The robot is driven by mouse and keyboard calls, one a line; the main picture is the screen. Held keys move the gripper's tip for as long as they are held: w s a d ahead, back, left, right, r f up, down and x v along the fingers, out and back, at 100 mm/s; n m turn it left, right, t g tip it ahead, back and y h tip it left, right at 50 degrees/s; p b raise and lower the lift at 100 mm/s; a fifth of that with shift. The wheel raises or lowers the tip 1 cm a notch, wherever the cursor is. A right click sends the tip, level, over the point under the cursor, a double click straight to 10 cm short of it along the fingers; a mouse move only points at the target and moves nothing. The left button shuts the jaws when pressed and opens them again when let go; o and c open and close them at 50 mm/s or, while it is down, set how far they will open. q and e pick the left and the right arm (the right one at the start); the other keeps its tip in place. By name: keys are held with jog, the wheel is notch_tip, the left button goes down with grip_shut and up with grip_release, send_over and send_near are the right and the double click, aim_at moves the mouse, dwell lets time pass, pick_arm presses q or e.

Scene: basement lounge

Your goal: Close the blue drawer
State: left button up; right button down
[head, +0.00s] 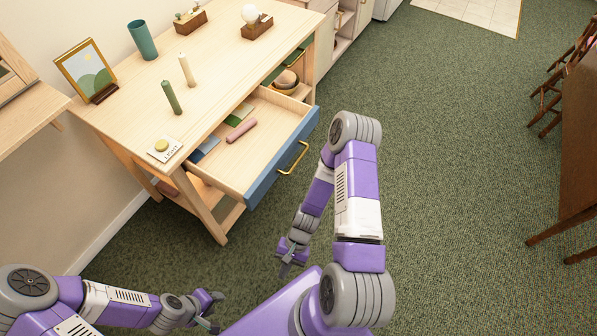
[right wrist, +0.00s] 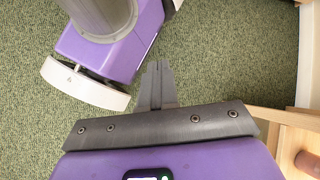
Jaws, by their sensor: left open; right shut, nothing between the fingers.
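The blue drawer (head: 262,180) in the light wood table is pulled well out, its blue front with a brass handle (head: 294,158) facing right. Inside lie a pink cylinder (head: 241,130) and flat blue (head: 206,148) and green (head: 240,115) items. My right gripper (head: 285,268) is shut and empty, low over the carpet in front of the drawer and apart from it. Its closed fingers also show in the right wrist view (right wrist: 156,85). My left gripper (head: 216,311) is open and empty near the bottom edge, well away from the drawer.
On the tabletop (head: 215,75) stand candles, a teal cup (head: 142,40), a picture frame (head: 87,72) and a small card stand (head: 164,149). A second open compartment with bowls (head: 285,82) is behind the drawer.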

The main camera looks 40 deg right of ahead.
jog(key=w+d+r+m+t+y, duration=0.6)
jog(key=d+m+t, duration=0.25)
jog(key=m, duration=0.35)
jog(key=d+r+m+t+h+p, duration=0.1)
jog(key=d+r+m+t+h, duration=0.15)
jog(key=d+m+t, duration=0.4)
jog(key=d+r+m+t+h, duration=0.1)
jog(key=d+m+t+h, duration=0.2)
jog(key=d+t, duration=0.6)
jog(key=w+a+r+g+b, duration=0.1)
jog(key=w+a+r+g, duration=0.1)
jog(key=w, duration=1.1)
jog(key=shift+a+r, duration=0.15)
jog(key=shift+a, duration=0.2)
jog(key=shift+w, duration=0.15)
